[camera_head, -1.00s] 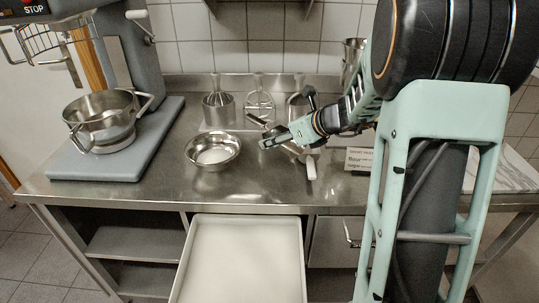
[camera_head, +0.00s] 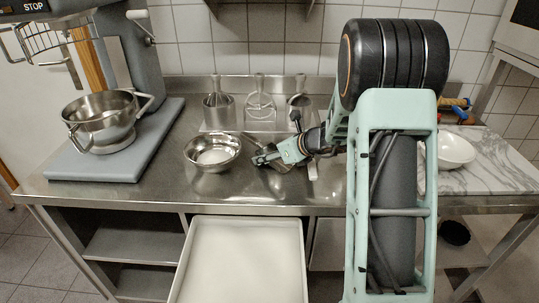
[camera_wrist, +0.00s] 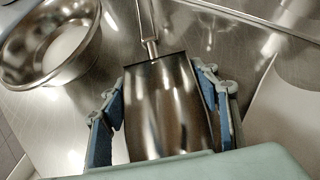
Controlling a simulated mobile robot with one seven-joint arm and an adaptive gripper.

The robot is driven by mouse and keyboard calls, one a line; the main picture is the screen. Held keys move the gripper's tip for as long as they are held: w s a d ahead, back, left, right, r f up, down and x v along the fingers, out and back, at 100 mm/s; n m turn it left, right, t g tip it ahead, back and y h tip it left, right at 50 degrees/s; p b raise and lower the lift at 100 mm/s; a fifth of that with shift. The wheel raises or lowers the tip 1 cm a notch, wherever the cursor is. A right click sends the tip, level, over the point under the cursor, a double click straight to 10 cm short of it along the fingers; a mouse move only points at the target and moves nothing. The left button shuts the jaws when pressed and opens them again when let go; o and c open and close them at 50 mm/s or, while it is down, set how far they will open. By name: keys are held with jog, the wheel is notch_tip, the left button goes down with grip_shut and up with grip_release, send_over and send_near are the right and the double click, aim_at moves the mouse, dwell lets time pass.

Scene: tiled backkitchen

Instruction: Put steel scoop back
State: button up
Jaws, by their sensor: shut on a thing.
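The steel scoop (camera_wrist: 165,105) lies between the blue-padded fingers of my gripper (camera_head: 266,158) in the wrist view. Its wide body is between the two fingers and its thin handle (camera_wrist: 147,22) points away from me. In the head view my gripper is low over the steel counter, just right of the steel bowl, and largely hides the scoop (camera_head: 284,168). I cannot tell whether the scoop still touches the counter.
The steel bowl (camera_head: 212,165) with white contents stands close left of my gripper; a pale scraper (camera_head: 312,171) lies to the right. Mixer attachments stand on a rack (camera_head: 258,126) behind. The mixer (camera_head: 103,165) is at left, a white bowl (camera_head: 455,152) on marble at right.

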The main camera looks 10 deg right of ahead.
jog(key=shift+f, duration=0.15)
jog(key=o, duration=1.4)
jog(key=shift+c, duration=0.2)
jog(key=shift+r, duration=0.2)
jog(key=p+v, duration=0.1)
jog(key=v, duration=1.1)
